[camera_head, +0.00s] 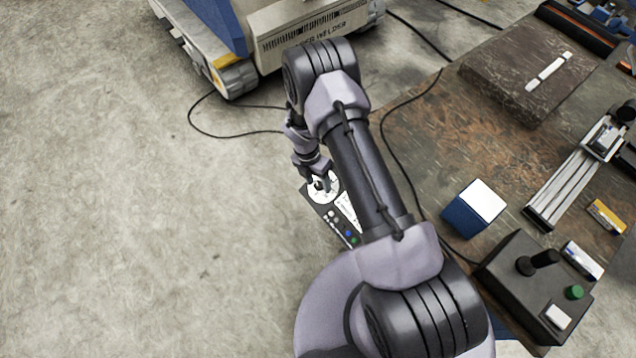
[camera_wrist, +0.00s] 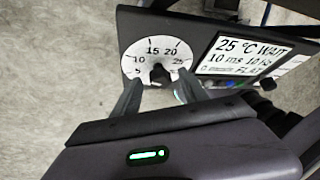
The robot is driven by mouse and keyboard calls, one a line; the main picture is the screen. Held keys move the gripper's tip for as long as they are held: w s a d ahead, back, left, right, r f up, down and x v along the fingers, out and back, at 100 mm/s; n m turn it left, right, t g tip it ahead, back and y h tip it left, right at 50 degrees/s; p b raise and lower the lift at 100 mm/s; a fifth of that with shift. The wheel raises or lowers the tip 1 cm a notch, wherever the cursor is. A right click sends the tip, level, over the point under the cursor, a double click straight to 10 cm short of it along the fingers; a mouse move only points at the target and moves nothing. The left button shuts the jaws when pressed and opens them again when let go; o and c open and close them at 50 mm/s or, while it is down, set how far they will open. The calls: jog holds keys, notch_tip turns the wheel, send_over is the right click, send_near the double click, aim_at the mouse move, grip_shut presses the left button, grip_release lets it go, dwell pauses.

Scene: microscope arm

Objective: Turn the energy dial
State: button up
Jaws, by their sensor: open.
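The energy dial (camera_wrist: 150,55) is a round white scale marked 5 to 25, with a dark knob (camera_wrist: 160,75) at its centre, on a dark control panel (camera_wrist: 130,22). In the wrist view my gripper (camera_wrist: 157,88) is open, one finger on each side below the knob. I cannot tell whether the fingers touch it. In the head view the dial (camera_head: 331,187) shows partly under my gripper (camera_head: 318,183). My arm hides part of the panel (camera_head: 323,218) there.
A lit display (camera_wrist: 245,60) sits right of the dial. A brown table (camera_head: 430,130) carries a blue box (camera_head: 470,213) and a black joystick box (camera_head: 520,290). A wheeled machine (camera_head: 310,30) stands at the back, with black cables on the floor. The floor at left is clear.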

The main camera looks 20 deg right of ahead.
jog(key=shift+f, duration=0.1)
grip_shut()
